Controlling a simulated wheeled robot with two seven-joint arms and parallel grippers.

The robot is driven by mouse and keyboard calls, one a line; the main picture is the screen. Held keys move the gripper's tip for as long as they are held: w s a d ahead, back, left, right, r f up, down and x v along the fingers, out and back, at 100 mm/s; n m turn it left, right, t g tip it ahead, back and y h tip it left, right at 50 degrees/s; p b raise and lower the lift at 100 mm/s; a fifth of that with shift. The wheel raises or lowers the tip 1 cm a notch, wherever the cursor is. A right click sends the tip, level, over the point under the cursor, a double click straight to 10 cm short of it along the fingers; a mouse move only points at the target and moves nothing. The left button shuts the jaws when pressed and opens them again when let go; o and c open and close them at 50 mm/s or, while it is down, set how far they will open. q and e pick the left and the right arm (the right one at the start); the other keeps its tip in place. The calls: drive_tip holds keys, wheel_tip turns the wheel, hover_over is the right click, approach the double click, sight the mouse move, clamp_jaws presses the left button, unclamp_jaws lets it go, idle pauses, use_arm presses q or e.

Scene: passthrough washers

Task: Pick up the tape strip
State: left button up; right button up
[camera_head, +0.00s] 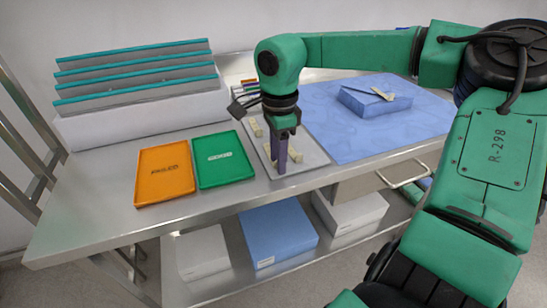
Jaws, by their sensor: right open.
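My right gripper (280,160) points straight down over a pale grey tray (315,157) near the table's front edge. Its dark fingers are open and seen nearly edge-on. Small beige pieces lie in the tray: one (256,127) left of the fingers and one (296,154) close to their right side. Either may be the tape strip; they are too small to tell. The fingers hide part of the tray, and I cannot tell whether they touch anything. Another beige strip (382,94) lies on a blue wrapped box (373,101). My left gripper is not in view.
An orange tray (164,183) and a green tray (222,172) lie left of the grey tray. A blue mat (345,145) covers the table's right part. A white rack with teal-edged panels (140,68) stands at the back left. Boxes (277,234) sit on the lower shelf.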

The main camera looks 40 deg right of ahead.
clamp_jaws()
